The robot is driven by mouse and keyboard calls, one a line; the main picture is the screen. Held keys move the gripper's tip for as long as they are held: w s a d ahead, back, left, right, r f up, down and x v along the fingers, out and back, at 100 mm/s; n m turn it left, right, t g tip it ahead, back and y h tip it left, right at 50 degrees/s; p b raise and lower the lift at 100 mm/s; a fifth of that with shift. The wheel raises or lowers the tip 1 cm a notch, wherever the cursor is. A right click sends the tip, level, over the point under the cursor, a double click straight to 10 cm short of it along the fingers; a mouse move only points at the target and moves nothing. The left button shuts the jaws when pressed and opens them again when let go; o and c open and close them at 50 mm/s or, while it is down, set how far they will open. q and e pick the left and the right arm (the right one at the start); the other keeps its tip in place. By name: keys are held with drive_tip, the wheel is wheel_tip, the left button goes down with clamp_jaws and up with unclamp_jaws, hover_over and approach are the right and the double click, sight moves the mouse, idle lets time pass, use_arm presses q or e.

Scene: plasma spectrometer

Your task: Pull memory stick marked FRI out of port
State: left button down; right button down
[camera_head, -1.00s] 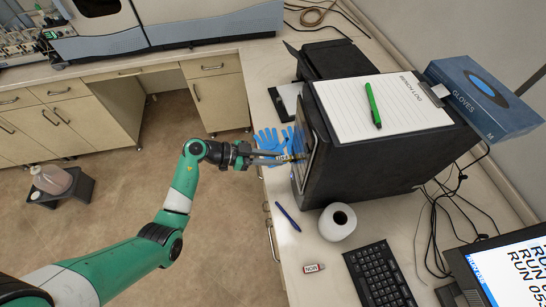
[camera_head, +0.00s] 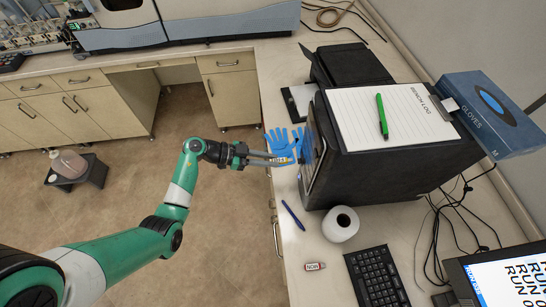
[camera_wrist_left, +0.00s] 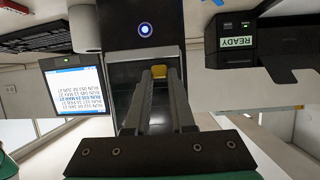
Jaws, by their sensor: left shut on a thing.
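My left gripper (camera_head: 291,161) is shut on a small memory stick with a yellowish part (camera_head: 280,160), just in front of the black computer tower's front face (camera_head: 308,165). In the left wrist view the yellow end of the stick (camera_wrist_left: 158,72) shows between my fingertips (camera_wrist_left: 160,78), below the tower's lit round button (camera_wrist_left: 145,30). The FRI marking cannot be read, and the port is not clearly visible. The fingertips look slightly apart from the tower. My right gripper is not in view.
Blue gloves (camera_head: 279,139) lie behind my gripper.

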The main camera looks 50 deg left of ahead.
use_arm(q)
drive_tip(key=shift+s+a+p, duration=0.4)
drive_tip(key=shift+s, duration=0.2)
drive_tip(key=shift+s+a+p, duration=0.4)
drive_tip(key=shift+s, duration=0.2)
